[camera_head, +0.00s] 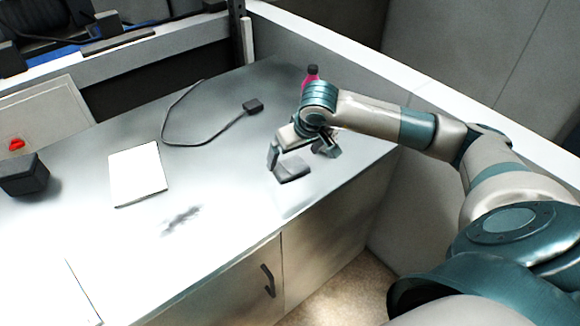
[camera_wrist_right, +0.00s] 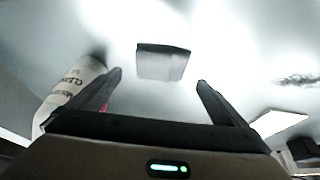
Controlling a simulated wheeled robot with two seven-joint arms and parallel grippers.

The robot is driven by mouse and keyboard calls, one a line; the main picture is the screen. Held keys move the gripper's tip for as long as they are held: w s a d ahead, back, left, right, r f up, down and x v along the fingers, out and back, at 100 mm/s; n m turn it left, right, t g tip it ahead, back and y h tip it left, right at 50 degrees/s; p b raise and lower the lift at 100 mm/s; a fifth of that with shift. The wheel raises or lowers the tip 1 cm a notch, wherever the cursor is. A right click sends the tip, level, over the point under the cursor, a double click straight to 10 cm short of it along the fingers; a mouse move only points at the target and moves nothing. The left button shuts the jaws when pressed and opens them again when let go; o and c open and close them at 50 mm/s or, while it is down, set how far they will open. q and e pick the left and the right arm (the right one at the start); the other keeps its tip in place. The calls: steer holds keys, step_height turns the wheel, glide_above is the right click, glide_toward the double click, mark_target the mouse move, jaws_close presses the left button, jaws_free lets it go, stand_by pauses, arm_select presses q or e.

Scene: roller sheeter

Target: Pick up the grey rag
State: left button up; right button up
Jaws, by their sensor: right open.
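The grey rag (camera_head: 292,171) looks like a small flat dark grey rectangle on the light worktop, near its right front edge. It also shows in the right wrist view (camera_wrist_right: 163,62), ahead of the fingers and roughly centred between them. My right gripper (camera_head: 300,155) is open and empty, its fingers just above and behind the rag. In the right wrist view its two fingertips (camera_wrist_right: 160,77) stand wide apart with nothing between them. I cannot tell the exact height of the gap to the rag. My left gripper is not in view.
A pink bottle with a dark cap (camera_head: 311,75) stands behind my right wrist. A white printed container (camera_wrist_right: 72,88) is left of the fingers in the wrist view. A black cable with a plug (camera_head: 252,106), a white pad (camera_head: 137,174) and a dark box (camera_head: 22,175) lie left.

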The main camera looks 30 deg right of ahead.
mark_target(290, 166)
steer(key=shift+w+a+f+p, duration=0.1)
steer(key=shift+w+f+p, duration=0.05)
steer(key=shift+f+p, duration=0.55)
steer(key=shift+p+x, duration=0.45)
steer(key=shift+x, duration=0.6)
steer(key=shift+w+f, duration=0.15)
steer(key=shift+f, duration=0.45)
steer(key=c, duration=1.1)
